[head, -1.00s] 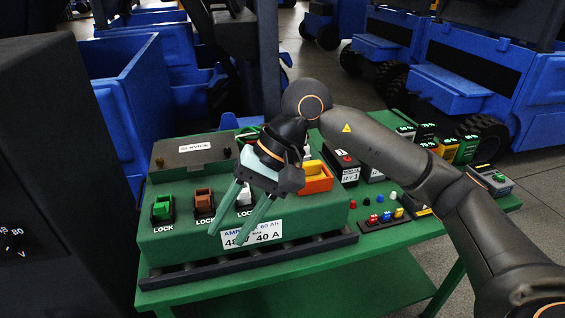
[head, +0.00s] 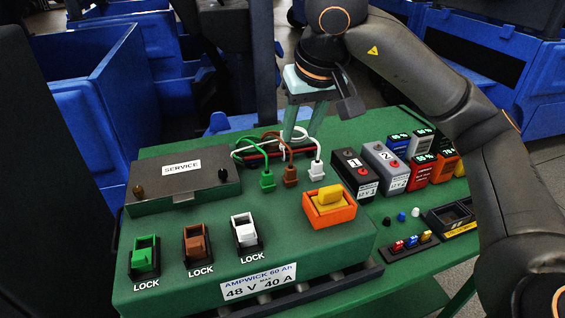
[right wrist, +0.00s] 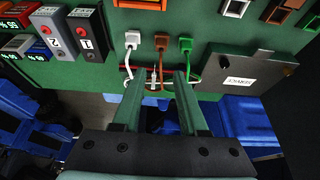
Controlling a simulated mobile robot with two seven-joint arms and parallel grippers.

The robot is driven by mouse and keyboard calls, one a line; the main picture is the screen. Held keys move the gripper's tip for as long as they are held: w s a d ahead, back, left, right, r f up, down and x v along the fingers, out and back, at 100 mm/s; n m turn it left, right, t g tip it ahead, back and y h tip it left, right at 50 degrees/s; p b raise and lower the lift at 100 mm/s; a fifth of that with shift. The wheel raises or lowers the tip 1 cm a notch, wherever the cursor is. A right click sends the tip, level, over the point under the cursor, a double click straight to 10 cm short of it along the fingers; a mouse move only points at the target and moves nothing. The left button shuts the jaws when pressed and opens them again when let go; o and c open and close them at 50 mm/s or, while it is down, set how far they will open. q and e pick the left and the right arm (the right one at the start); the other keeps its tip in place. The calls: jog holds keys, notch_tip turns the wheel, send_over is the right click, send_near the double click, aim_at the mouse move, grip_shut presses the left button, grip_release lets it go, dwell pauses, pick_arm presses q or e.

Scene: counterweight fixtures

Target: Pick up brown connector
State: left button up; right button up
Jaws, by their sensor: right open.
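The brown connector (head: 290,175) stands on the green box top between the green connector (head: 267,181) and the white connector (head: 316,170). Its brown cable arches back to a dark and red strip at the box's rear edge. In the right wrist view the brown connector (right wrist: 160,43) is beyond the fingertips, near the middle. My right gripper (head: 303,138) is open and empty, pointing down behind the connectors, near the cables. In the right wrist view its fingers (right wrist: 158,80) are spread, with the brown and white cables between or just past the tips. My left gripper is out of view.
The green, brown and white LOCK switches (head: 197,246) line the box's front. An orange holder with a yellow switch (head: 330,204) sits right of the connectors. A grey SERVICE cover (head: 183,182) is on the left. Several battery modules (head: 385,165) stand on the right.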

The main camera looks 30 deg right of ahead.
send_over(292, 169)
jog(key=s, duration=0.1)
notch_tip(292, 169, down, 7)
jog(key=shift+s+a+r+b, duration=0.1)
jog(key=shift+s+a+b, duration=0.05)
jog(key=shift+b, duration=0.2)
jog(key=x, duration=0.4)
jog(key=shift+s+a+f, duration=0.1)
jog(key=shift+s+f, duration=0.1)
jog(key=shift+f, duration=0.15)
jog(key=shift+w+f, duration=0.15)
jog(key=shift+f, duration=0.15)
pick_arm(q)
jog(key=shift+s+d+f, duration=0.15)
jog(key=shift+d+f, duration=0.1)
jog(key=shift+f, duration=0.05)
pick_arm(e)
jog(key=shift+c, duration=0.2)
jog(key=c, duration=0.4)
jog(key=shift+r, duration=0.1)
